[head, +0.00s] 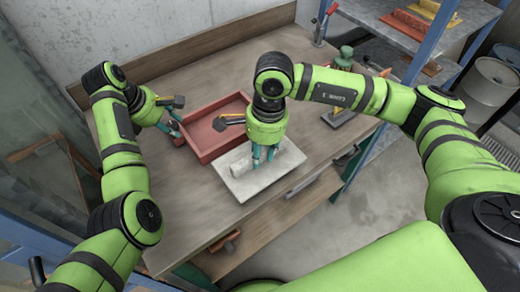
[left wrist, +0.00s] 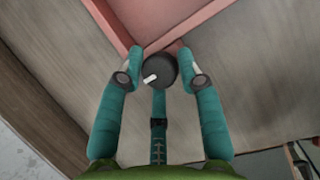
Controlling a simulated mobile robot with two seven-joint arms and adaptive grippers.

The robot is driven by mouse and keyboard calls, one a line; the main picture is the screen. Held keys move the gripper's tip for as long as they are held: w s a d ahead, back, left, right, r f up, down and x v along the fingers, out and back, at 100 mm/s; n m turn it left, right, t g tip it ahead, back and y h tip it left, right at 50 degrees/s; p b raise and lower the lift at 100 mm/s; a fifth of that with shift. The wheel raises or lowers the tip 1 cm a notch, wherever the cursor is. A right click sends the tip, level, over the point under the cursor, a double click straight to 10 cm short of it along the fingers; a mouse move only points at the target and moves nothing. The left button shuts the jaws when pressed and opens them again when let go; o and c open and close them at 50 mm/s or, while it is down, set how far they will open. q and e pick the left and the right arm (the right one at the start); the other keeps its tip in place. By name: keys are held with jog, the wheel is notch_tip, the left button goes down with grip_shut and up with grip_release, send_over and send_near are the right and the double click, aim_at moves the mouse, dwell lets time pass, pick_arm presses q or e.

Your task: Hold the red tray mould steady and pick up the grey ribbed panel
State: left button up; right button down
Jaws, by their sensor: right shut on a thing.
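The red tray mould (head: 203,148) lies on the wooden workbench. One of its corners shows at the top of the left wrist view (left wrist: 130,20). My left gripper (head: 172,126) is at the tray's left side; in the left wrist view its fingers (left wrist: 161,52) are apart by the tray corner. I cannot tell whether they touch it. The pale grey panel (head: 243,186) lies in front of the tray, close to the bench's front edge. My right gripper (head: 265,155) points down at it and is shut on it. The fingers hide part of the panel, and its ribs are hard to make out.
The workbench (head: 180,190) has free room left of the panel. A hammer-like tool (head: 228,241) lies on a lower shelf. A metal shelf with a blue post (head: 424,42) stands at the right, with drums (head: 490,85) behind it.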

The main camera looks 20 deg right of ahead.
pick_arm(q)
jog(key=shift+o, duration=0.7)
pick_arm(e)
jog(key=shift+r, duration=0.1)
